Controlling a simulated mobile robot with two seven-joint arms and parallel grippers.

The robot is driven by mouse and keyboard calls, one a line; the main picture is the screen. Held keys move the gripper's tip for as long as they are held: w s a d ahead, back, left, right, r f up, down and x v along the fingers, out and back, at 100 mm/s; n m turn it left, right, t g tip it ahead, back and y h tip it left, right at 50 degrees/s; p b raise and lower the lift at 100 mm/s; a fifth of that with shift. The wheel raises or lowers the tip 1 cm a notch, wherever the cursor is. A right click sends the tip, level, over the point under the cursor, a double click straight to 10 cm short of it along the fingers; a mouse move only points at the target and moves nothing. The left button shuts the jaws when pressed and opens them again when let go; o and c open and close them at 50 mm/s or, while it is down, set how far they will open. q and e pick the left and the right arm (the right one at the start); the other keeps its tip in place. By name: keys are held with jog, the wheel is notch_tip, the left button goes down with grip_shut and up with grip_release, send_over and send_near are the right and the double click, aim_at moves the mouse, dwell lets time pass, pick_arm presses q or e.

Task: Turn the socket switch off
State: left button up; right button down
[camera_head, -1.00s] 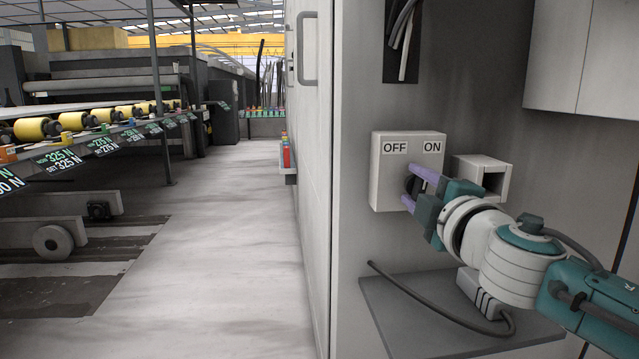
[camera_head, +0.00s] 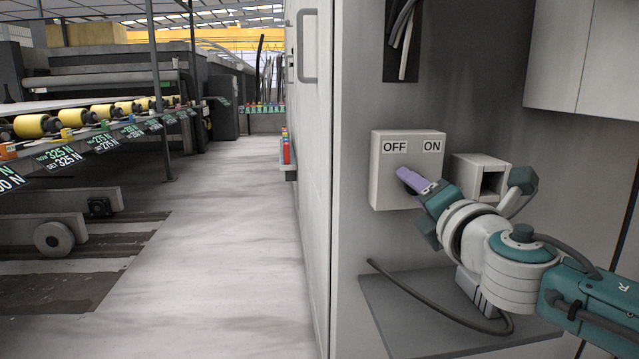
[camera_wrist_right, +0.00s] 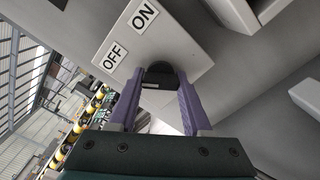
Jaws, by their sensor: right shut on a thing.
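The socket switch is a light grey box (camera_head: 383,186) on the wall panel, with an OFF label at its upper left and an ON label at its upper right. Its dark round knob (camera_wrist_right: 160,76) shows in the right wrist view between my two purple fingers. In the head view the fingers hide most of the knob. My right gripper (camera_head: 409,178) is shut on the knob, rolled so that one finger largely covers the other in the head view. The gripper also shows in the right wrist view (camera_wrist_right: 157,95). My left gripper is in neither view.
A small open grey box (camera_head: 465,168) sticks out just right of the switch. A grey shelf (camera_head: 400,310) with a dark cable lies below. A cabinet (camera_head: 585,60) hangs at the upper right. The floor aisle (camera_head: 225,230) at left is clear.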

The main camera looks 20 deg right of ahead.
jog(key=shift+n, duration=0.5)
jog(key=shift+c, duration=1.7)
grip_release()
jog(key=shift+s, duration=0.3)
jog(key=p+v, duration=0.2)
jog(key=v, duration=0.7)
jog(key=shift+s, duration=0.2)
